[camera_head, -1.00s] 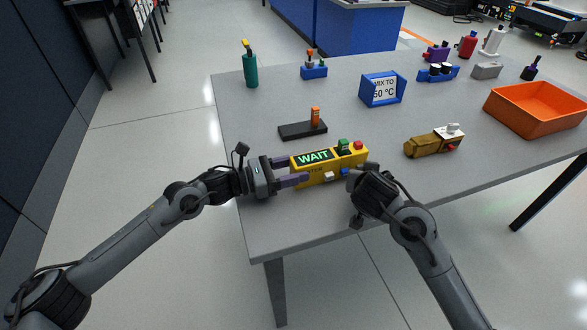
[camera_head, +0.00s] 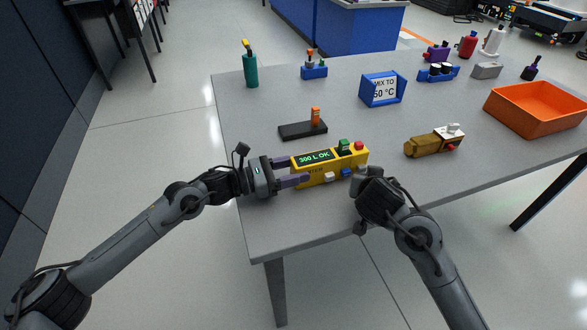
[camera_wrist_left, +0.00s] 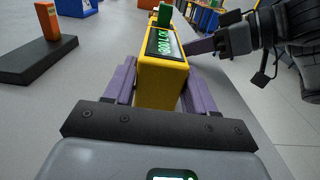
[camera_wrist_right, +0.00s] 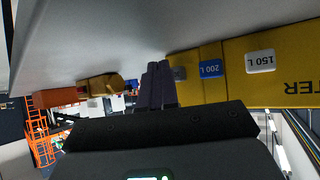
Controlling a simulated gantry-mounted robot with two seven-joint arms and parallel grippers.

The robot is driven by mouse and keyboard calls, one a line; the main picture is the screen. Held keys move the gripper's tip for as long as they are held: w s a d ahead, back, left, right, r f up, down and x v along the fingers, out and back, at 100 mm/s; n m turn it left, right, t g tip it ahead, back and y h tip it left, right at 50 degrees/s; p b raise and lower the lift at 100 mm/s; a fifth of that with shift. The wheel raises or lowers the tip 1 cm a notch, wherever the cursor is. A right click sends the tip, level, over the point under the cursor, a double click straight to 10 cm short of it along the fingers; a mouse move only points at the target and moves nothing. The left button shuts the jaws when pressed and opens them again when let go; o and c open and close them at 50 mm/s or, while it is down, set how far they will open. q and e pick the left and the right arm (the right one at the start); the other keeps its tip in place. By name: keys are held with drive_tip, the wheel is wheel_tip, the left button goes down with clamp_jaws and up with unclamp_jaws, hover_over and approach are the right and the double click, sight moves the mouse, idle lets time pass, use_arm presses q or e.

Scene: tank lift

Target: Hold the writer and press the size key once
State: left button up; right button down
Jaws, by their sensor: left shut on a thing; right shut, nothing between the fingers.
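The yellow writer (camera_head: 330,169) sits near the table's front edge. Its display (camera_head: 314,157) reads "300 L OK". A green block and a red button are at its right end. My left gripper (camera_head: 303,170) is shut on the writer's left end, one purple finger on each side.
A black base with an orange block (camera_head: 315,115) stands behind the writer. A brown-yellow bottle-like thing (camera_head: 430,145) lies to the right.

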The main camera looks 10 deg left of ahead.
drive_tip(key=shift+s+d, duration=0.4)
drive_tip(key=shift+s, duration=0.4)
drive_tip(key=shift+s+d, duration=0.45)
drive_tip(key=shift+s, duration=0.3)
drive_tip(key=shift+s+d, duration=0.4)
drive_tip(key=shift+s, duration=0.4)
idle(1.1)
use_arm(q)
drive_tip(key=o, duration=1.3)
drive_tip(key=shift+o, duration=0.2)
drive_tip(key=shift+a, duration=0.15)
